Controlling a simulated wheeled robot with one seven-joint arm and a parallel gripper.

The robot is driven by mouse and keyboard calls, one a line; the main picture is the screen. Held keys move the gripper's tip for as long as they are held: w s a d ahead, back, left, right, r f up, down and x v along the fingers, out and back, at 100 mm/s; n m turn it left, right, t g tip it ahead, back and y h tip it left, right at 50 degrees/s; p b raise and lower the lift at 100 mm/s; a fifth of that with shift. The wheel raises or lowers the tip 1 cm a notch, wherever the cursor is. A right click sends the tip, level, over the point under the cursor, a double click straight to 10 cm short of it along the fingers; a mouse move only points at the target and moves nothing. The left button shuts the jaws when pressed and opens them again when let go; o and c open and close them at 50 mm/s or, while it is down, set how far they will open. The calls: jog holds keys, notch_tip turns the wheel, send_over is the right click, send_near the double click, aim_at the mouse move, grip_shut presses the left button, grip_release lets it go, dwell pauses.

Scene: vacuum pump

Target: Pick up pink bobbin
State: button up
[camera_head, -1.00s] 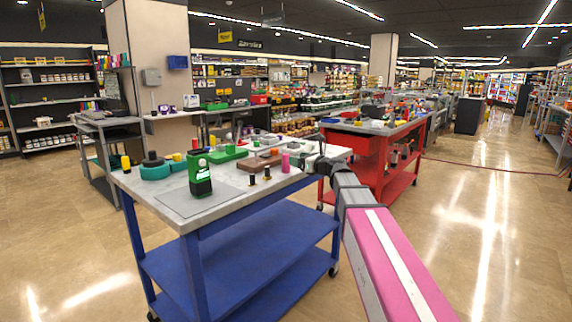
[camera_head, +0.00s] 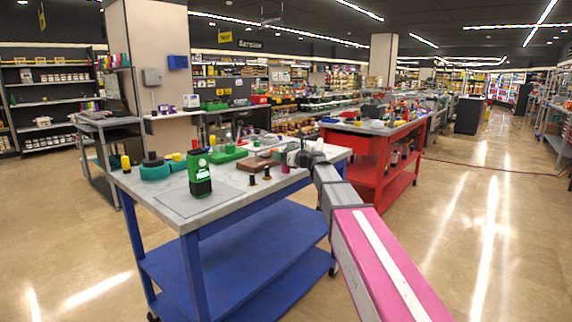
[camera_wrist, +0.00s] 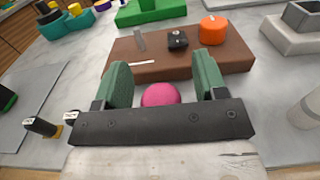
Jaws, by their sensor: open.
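The pink bobbin (camera_wrist: 160,94) shows in the wrist view between the two green fingers of my gripper (camera_wrist: 162,84), its lower part hidden by the dark gripper body. The fingers stand apart on either side of it, and I see a gap at each side. In the head view the bobbin (camera_head: 285,168) is mostly hidden by my gripper (camera_head: 286,157), which is over the right part of the blue cart's grey top.
A brown block (camera_wrist: 135,59) with an orange cylinder (camera_wrist: 212,30) lies just beyond the bobbin. Small black bobbins (camera_wrist: 40,126) stand to the left. A green device (camera_head: 200,175) stands near the blue cart's (camera_head: 178,213) front. A red cart (camera_head: 368,165) is behind.

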jog(key=c, duration=1)
jog(key=shift+r, duration=0.15)
